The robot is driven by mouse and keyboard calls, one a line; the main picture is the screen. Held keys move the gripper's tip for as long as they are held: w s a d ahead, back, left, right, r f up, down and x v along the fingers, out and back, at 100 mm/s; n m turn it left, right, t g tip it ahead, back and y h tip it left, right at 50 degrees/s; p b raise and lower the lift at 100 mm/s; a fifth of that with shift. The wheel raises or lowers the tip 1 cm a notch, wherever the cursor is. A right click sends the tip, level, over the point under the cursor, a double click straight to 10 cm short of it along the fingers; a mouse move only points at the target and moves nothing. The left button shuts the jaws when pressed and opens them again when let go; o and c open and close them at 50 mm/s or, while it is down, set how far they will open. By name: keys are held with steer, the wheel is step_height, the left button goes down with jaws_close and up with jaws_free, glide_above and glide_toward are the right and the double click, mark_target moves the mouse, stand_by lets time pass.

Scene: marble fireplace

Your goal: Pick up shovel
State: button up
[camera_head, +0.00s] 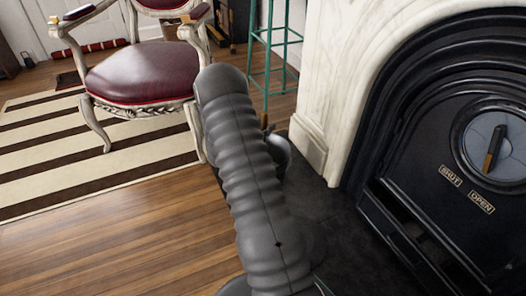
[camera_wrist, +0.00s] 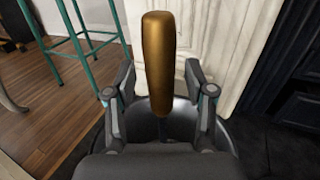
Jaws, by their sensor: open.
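In the wrist view, the shovel's golden-brown handle (camera_wrist: 158,60) stands upright in the middle, between the two fingers of my gripper (camera_wrist: 160,76). My gripper is open, with a finger on each side of the handle and visible gaps between. The shovel's lower part is hidden behind my gripper and in a dark, rounded metal container (camera_wrist: 185,106). In the head view, my arm covers most of this spot. Only a small brown tip of the handle (camera_head: 264,121) and part of the container (camera_head: 280,150) show beside it. My gripper is hidden there.
A marble fireplace surround (camera_head: 342,90) and black stove front (camera_head: 405,165) stand close on the right. A green stool (camera_head: 268,60) is behind. A red-seated chair (camera_head: 150,72) on a striped rug (camera_head: 60,165) is at left. Wooden floor (camera_head: 110,250) lies open at lower left.

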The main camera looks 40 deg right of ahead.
jaws_close()
steer(key=shift+r, duration=0.15)
